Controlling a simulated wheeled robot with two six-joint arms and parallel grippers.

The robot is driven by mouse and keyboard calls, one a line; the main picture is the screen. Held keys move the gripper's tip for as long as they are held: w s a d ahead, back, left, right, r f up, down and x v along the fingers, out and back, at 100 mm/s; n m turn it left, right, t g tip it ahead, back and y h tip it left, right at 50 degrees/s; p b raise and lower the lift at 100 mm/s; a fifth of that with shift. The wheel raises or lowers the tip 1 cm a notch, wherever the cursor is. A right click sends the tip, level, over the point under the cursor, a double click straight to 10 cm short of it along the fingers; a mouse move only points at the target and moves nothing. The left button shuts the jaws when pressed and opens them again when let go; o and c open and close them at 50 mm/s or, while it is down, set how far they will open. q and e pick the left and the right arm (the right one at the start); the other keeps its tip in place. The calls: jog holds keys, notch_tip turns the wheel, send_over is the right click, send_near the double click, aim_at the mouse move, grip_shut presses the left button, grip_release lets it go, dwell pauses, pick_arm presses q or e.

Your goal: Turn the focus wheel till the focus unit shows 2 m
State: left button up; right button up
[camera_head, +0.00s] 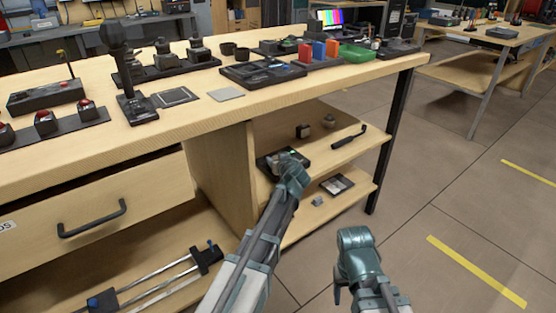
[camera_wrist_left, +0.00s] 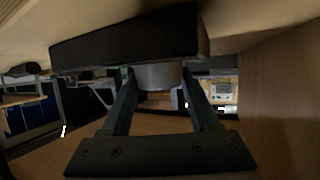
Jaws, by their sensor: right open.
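In the head view the dark focus unit (camera_head: 266,163) sits on the upper shelf under the bench. A small lit patch shows on it, too small to read, and my left gripper (camera_head: 287,162) partly covers it. In the left wrist view the unit is a long dark box (camera_wrist_left: 120,42) with a grey round focus wheel (camera_wrist_left: 158,76) below it. My left gripper's fingers (camera_wrist_left: 160,84) stand on either side of the wheel; I cannot tell whether they press on it. My right gripper (camera_head: 338,290) is open, low over the floor, away from the shelf.
The upper shelf (camera_head: 325,151) also holds a black handle-like tool (camera_head: 350,137) and small items. The lower shelf (camera_head: 345,203) holds a flat panel (camera_head: 337,184). A wooden wall (camera_wrist_left: 282,90) stands close at right in the wrist view. The floor at right is clear.

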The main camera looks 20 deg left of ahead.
pick_arm(q)
jog(key=c, duration=0.7)
jog(key=shift+o, duration=0.2)
jog(key=shift+s+a+m+t+h, duration=0.15)
jog(key=shift+m+t+h, duration=0.15)
jog(key=shift+m+h, duration=0.3)
jog(key=shift+m+t+h, duration=0.3)
jog(key=shift+m+h, duration=0.5)
jog(key=shift+h, duration=0.1)
jog(key=shift+d, duration=0.2)
jog(key=o, duration=1.4)
jog(key=shift+c, duration=0.2)
jog(key=p+v, duration=0.5)
jog(key=v, duration=0.8)
jog(key=shift+s, duration=0.3)
